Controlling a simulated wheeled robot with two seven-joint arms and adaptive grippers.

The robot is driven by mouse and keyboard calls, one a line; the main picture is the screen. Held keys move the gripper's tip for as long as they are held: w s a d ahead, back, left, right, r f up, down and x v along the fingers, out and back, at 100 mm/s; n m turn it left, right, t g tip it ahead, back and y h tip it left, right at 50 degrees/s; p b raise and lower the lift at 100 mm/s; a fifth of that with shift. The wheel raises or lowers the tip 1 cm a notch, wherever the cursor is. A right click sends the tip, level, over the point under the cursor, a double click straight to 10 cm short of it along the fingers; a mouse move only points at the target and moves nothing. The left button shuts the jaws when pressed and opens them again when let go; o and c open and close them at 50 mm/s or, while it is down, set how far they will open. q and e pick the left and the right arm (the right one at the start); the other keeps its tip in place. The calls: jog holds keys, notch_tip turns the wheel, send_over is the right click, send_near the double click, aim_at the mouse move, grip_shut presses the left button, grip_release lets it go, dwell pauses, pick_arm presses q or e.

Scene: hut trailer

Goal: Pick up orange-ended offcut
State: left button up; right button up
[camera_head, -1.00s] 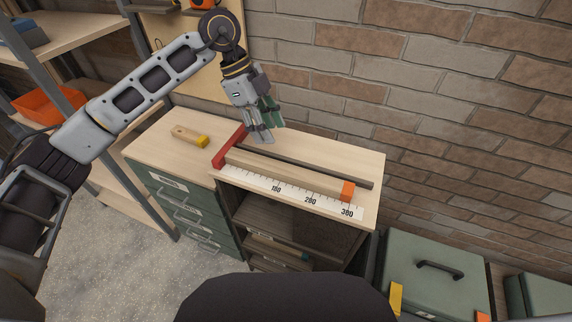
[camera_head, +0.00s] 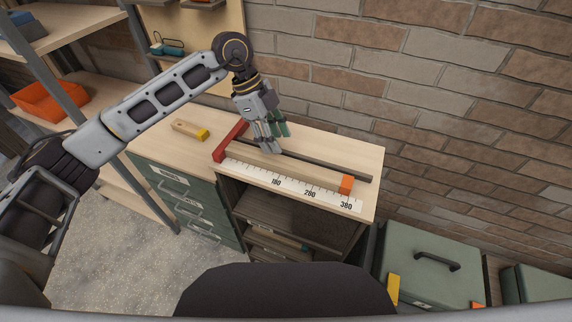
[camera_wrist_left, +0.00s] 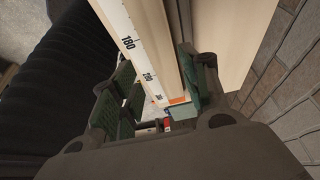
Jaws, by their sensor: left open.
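The orange-ended offcut (camera_head: 305,174), a long pale wooden strip with an orange right end (camera_head: 346,184), lies on the workbench along a white ruler (camera_head: 275,181). Its left end is by a red stop (camera_head: 230,142). My left gripper (camera_head: 276,143) is open and points down over the left part of the offcut. In the left wrist view the offcut (camera_wrist_left: 155,50) runs between the green fingers, with its orange end low in the picture. I cannot tell whether a finger touches it. My right gripper is not in view.
A short yellow-ended wooden piece (camera_head: 190,129) lies on the bench left of the red stop. A dark rail (camera_head: 330,169) runs behind the offcut. A brick wall (camera_head: 450,100) stands close behind the bench. Green boxes (camera_head: 430,255) stand at the lower right.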

aim_at(286, 162)
pick_arm(q)
jog(key=x, duration=0.2)
jog(key=shift+s+d+f, duration=0.1)
jog(key=shift+d+f, duration=0.05)
jog(key=shift+f, duration=0.35)
jog(key=shift+f, duration=0.1)
jog(key=shift+p+x, duration=0.85)
jog(key=shift+x, duration=1.1)
jog(key=shift+d+f, duration=0.1)
jog(key=shift+f, duration=0.5)
jog(key=shift+c, duration=0.5)
jog(key=c, duration=0.9)
